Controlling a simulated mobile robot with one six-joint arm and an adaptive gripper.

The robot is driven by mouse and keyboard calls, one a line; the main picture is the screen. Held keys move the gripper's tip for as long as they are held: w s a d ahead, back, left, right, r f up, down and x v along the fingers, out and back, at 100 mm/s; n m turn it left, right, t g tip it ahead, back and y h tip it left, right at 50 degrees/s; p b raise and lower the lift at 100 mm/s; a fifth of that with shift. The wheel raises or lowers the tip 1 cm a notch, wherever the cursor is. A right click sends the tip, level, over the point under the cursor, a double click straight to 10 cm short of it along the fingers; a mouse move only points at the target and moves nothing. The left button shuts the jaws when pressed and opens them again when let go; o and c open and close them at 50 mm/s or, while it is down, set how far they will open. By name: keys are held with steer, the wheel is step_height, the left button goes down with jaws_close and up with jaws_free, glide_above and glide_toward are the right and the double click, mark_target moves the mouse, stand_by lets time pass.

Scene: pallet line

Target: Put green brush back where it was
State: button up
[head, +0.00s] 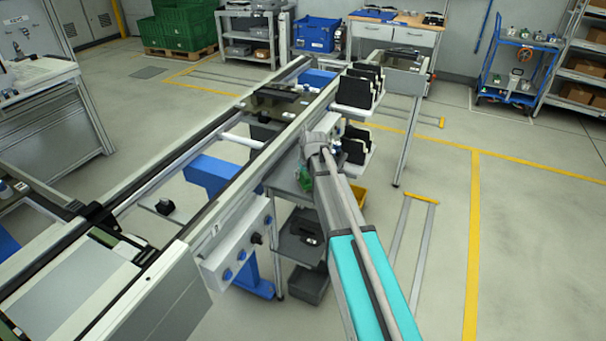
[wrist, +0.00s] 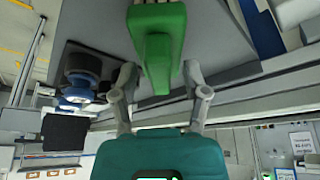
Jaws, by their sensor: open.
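A green brush (wrist: 158,45) is in the upper middle of the wrist view, in front of a dark grey surface. In the head view a small green patch (head: 304,180) below the end of my arm appears to be the same brush, mostly hidden. My gripper (wrist: 160,82) is open, with one finger on each side of the brush's near end and a visible gap on both sides. In the head view my gripper (head: 309,150) is beside the conveyor, above a small cart.
The conveyor rail (head: 225,185) runs along the left of my arm. Black bins (head: 358,88) on white holders stand just beyond my gripper. A grey lower shelf (head: 300,243) and a yellow bin (head: 358,195) are below.

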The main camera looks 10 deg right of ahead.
steer(key=shift+r, duration=0.1)
steer(key=p+v, duration=1.1)
steer(key=v, duration=0.1)
stand_by(0.7)
stand_by(0.7)
steer(key=s+a+f+m+g, duration=0.1)
steer(key=s+g, duration=0.3)
steer(key=s, duration=2)
steer(key=shift+s+a+f+m+g+h, duration=0.15)
steer(key=shift+s+m+g+h, duration=0.15)
steer(key=shift+m+h, duration=0.1)
